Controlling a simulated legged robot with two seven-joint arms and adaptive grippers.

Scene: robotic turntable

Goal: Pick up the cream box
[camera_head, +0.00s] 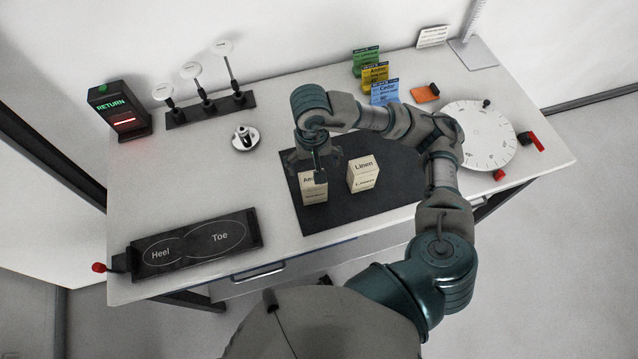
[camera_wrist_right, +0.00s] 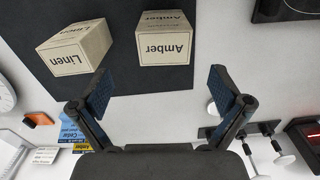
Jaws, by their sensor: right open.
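Two cream boxes stand apart on a dark mat (camera_head: 330,215). One, labelled Amber (camera_head: 314,194), is on the left, and the other, labelled Linen (camera_head: 362,176), is on the right. My right gripper (camera_head: 319,174) is over the Amber box and hides part of its top in the head view. In the right wrist view my right gripper (camera_wrist_right: 156,92) is open with nothing between its fingers. There the Amber box (camera_wrist_right: 165,48) lies beyond the gap between the fingers, and the Linen box (camera_wrist_right: 72,50) lies to its left. My left gripper is not in view.
A Heel/Toe panel (camera_head: 195,244) is at the front left. A RETURN display (camera_head: 119,112), a lever rack (camera_head: 210,108) and a small round metal piece (camera_head: 245,138) are further back. Coloured cards (camera_head: 375,77) and a white dial (camera_head: 478,138) are at the right. The left middle of the table is clear.

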